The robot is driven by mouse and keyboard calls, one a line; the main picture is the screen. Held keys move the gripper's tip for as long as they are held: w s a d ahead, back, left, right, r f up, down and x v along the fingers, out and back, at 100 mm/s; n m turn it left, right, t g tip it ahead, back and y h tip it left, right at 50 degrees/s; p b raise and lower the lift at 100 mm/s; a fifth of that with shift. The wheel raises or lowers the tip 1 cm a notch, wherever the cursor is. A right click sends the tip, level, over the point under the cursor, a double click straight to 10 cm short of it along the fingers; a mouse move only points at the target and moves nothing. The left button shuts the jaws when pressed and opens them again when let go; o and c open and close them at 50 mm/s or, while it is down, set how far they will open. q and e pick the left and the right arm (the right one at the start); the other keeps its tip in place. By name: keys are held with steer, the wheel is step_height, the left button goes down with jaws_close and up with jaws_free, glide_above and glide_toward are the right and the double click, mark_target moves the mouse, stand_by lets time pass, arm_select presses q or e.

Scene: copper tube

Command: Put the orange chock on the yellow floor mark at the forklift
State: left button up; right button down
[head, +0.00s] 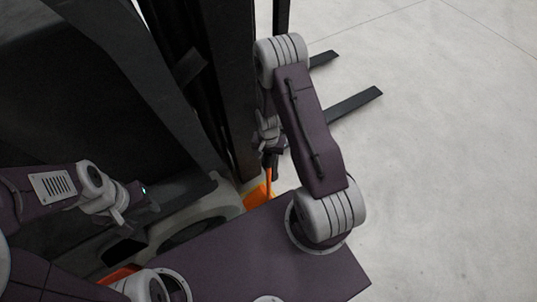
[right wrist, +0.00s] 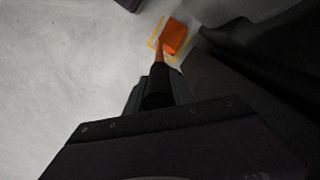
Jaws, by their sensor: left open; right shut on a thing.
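The orange chock (head: 258,196) is beside the forklift (head: 228,85), partly hidden by my base in the head view. In the right wrist view the chock (right wrist: 173,38) lies over the yellow floor mark (right wrist: 152,45), whose outline shows around part of it. I cannot tell whether it touches the floor. My right gripper (head: 270,150) is shut on the chock's dark handle (right wrist: 158,88), with an orange rod leading down to the block. My left gripper (head: 148,196) is open and empty, near the forklift's side, away from the chock.
The forklift's forks (head: 354,105) stick out to the right, beyond my right arm. Its dark body fills the left side of the head view, close to my left arm. Pale floor (head: 450,180) is clear on the right.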

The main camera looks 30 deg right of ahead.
steer(key=shift+w+r, duration=0.1)
steer(key=shift+w, duration=0.05)
steer(key=c, duration=1.1)
jaws_free()
steer(key=shift+c, duration=0.2)
steer(key=shift+o, duration=0.3)
step_height(320, 180, up, 12)
steer(key=p, duration=0.3)
steer(key=shift+p, duration=0.35)
steer(key=s+a+r+n+t, duration=0.1)
steer(key=s+a+r+n, duration=0.4)
steer(key=s+r+n, duration=0.3)
step_height(320, 180, up, 4)
steer(key=shift+s+a+r, duration=0.1)
steer(key=shift+s+a, duration=0.05)
steer(key=shift+s, duration=0.4)
